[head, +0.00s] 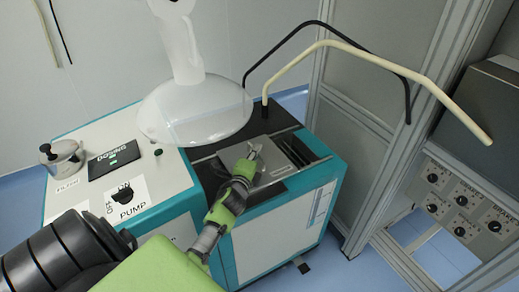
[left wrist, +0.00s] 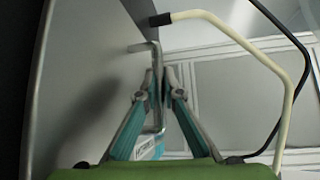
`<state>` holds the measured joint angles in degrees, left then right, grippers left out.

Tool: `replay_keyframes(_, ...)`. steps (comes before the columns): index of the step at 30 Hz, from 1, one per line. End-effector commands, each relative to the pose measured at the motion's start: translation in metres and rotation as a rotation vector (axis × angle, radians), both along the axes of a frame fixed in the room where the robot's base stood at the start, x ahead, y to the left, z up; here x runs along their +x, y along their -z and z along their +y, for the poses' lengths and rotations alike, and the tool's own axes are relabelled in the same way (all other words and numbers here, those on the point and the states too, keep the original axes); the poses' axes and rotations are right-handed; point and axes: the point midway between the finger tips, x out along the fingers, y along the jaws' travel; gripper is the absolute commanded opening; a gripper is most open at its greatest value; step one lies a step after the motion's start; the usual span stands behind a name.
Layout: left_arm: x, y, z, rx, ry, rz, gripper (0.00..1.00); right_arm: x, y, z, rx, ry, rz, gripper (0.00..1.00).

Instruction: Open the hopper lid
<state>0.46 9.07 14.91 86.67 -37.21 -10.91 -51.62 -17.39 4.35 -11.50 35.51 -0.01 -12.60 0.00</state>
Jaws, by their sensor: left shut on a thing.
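The hopper lid (head: 262,178) is a grey metal plate on top of the white and teal machine, at the centre of the head view. Its handle (head: 253,151) is a thin metal bar. My left gripper (head: 247,161) reaches it from below in the picture and is shut on the handle. In the left wrist view, the fingers (left wrist: 158,92) pinch the bent handle bar (left wrist: 155,56), with the grey lid plate (left wrist: 85,85) at left. The gripper hides part of the lid; I cannot tell whether the lid is raised. My right gripper is out of view.
A translucent rounded vessel (head: 195,108) stands behind the lid. Black (head: 330,30) and cream (head: 375,58) bent tubes arch over the right side. A control top with a pump knob (head: 122,194) and metal pot (head: 62,157) lies left; a framed cabinet (head: 365,105) stands right.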

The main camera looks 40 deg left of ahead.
Motion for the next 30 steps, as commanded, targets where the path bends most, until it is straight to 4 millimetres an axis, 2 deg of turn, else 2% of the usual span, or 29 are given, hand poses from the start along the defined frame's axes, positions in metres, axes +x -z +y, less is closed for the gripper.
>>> replay_keyframes(4, 0.001, -0.001, 0.0, 0.0, 0.0, -0.003, 0.0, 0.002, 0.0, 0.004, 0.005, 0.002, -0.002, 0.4)
replay_keyframes(6, 0.001, -0.001, 0.0, 0.0, 0.0, -0.003, 0.23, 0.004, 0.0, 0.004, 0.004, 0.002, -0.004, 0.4)
replay_keyframes(7, 0.001, -0.001, 0.0, 0.0, 0.0, -0.003, 0.25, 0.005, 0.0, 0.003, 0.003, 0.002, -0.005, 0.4)
replay_keyframes(19, -0.003, -0.001, -0.002, 0.0, 0.001, -0.002, 0.25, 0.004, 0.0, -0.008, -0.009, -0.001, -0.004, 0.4)
replay_keyframes(30, -0.051, -0.008, -0.022, 0.001, 0.001, -0.002, 0.25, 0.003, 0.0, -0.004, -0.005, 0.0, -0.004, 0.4)
